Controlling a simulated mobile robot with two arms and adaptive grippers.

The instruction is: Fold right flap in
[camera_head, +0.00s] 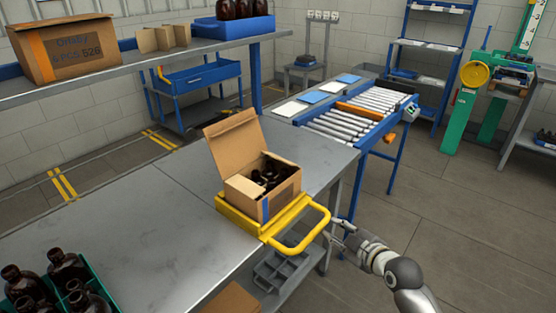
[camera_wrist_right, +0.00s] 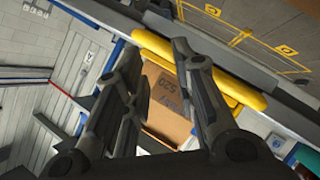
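An open cardboard box (camera_head: 248,196) with dark bottles (camera_head: 270,172) inside sits in a yellow holder (camera_head: 312,219) at the right edge of the metal table. Its tall flap (camera_head: 235,143) stands up at the back left. I cannot make out a separate right flap. My right gripper (camera_head: 338,228) is to the right of the box, just past the holder's handle, apart from the box. In the right wrist view the fingers of the gripper (camera_wrist_right: 157,52) are spread with nothing held; a printed box side (camera_wrist_right: 170,105) shows beyond them. My left gripper is out of view.
A green crate of bottles (camera_head: 98,291) stands at the near left of the table (camera_head: 150,225). A shelf (camera_head: 180,50) above carries another box (camera_head: 62,48) and a blue bottle tray (camera_head: 232,28). A roller conveyor (camera_head: 355,112) lies behind. The table's middle is clear.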

